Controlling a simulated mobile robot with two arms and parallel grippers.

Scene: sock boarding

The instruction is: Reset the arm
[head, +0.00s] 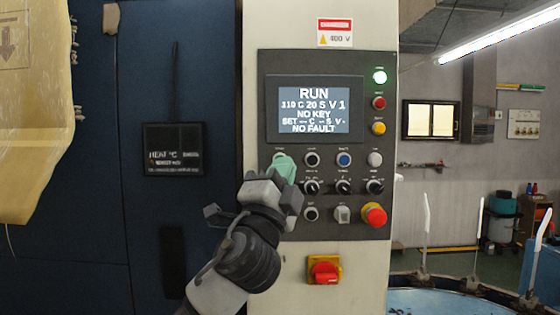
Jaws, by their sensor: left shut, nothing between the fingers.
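My left gripper (281,172) is in front of the lower left of the control panel (268,112). It is shut and empty, with a pale green piece at its tip over the left end of the upper button row. I cannot tell whether it touches the panel. The tip hides the controls behind it. The screen (314,110) reads RUN, 110 C 20 S V 1, NO KEY and NO FAULT. A green lamp (379,77) is lit at the upper right. My right gripper is out of view.
A red emergency button (375,215) sits at the panel's lower right. A red rotary switch (325,271) on yellow is below the panel. Yellowish sheeting (35,110) hangs at the left. A round blue-topped table (430,302) with upright white forms is at the lower right.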

